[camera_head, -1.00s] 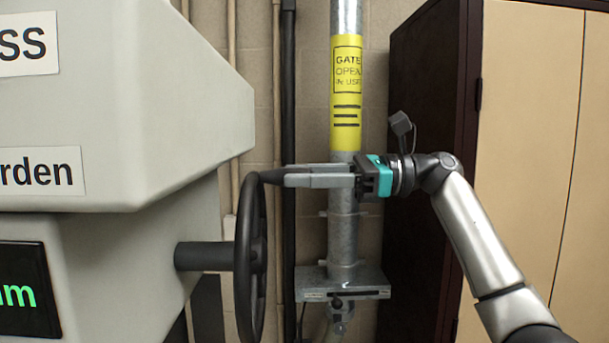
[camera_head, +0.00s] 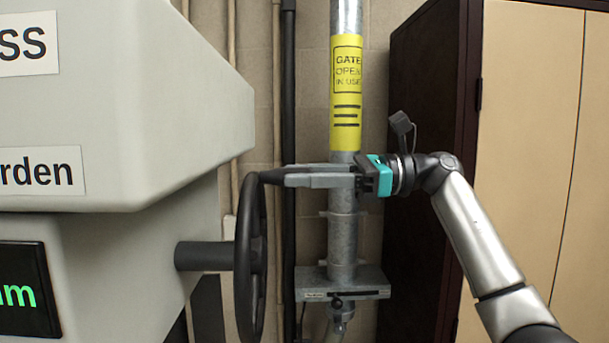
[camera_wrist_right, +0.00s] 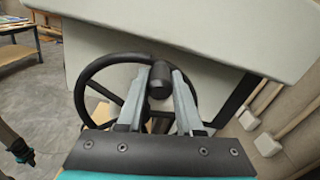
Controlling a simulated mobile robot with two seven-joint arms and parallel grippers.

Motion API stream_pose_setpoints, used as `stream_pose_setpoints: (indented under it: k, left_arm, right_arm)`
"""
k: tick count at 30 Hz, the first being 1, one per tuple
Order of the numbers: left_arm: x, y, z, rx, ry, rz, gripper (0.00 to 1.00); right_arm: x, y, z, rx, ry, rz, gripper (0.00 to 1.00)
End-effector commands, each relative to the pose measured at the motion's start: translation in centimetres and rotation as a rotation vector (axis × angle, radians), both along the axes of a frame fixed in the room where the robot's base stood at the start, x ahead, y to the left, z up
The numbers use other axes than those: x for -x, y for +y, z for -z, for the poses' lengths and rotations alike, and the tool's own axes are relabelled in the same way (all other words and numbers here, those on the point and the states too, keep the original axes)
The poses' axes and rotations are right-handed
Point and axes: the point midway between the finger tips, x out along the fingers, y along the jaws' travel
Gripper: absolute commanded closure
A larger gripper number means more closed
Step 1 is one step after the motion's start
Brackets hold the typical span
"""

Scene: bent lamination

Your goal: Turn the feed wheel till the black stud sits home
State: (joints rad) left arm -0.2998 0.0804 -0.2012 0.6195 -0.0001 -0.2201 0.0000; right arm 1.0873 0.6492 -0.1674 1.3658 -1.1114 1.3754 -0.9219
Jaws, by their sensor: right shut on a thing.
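The feed wheel is a black handwheel (camera_head: 250,265), seen nearly edge-on in the head view on a dark shaft (camera_head: 204,256) from the grey machine. In the right wrist view the wheel rim (camera_wrist_right: 84,84) and spokes show behind my fingers. My right gripper (camera_head: 274,177) reaches in from the right at the wheel's top. It is shut on the wheel's black handle (camera_wrist_right: 158,80), whose rounded end shows between the fingers. A small black knob (camera_head: 336,303) sits at the slotted bracket on the pipe; whether this is the black stud I cannot tell. My left gripper is not seen in the head view.
The grey machine body (camera_head: 130,110) fills the left, with a green-lit display (camera_head: 22,290). A metal pipe (camera_head: 343,240) with a yellow gate label (camera_head: 346,95) stands behind my gripper. A dark-sided cabinet (camera_head: 425,90) is at the right. A wooden table (camera_wrist_right: 18,50) shows far off.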

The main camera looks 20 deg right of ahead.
Motion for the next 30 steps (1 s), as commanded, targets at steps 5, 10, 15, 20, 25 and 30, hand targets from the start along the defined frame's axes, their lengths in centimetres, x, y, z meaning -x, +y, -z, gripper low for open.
stream_pose_setpoints:
  k: [5, 10, 15, 20, 25, 30]
  left_arm:
    - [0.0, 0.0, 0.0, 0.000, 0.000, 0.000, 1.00]
    - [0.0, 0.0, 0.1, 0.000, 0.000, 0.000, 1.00]
    - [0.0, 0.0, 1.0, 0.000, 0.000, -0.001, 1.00]
    - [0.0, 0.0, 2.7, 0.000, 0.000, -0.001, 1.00]
    - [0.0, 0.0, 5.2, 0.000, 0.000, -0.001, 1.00]
    - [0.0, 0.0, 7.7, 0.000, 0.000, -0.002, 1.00]
  right_arm:
    - [0.0, 0.0, -0.1, 0.000, -0.002, 0.002, 1.00]
    - [0.1, 0.0, 0.0, 0.002, -0.008, 0.002, 1.00]
    - [0.5, 0.1, 0.1, 0.014, -0.045, 0.002, 1.00]
    - [1.5, 0.4, 0.3, 0.037, -0.128, 0.002, 1.00]
    - [3.1, 0.8, 0.5, 0.075, -0.260, 0.002, 1.00]
    - [5.0, 1.4, 1.0, 0.118, -0.413, 0.002, 1.00]
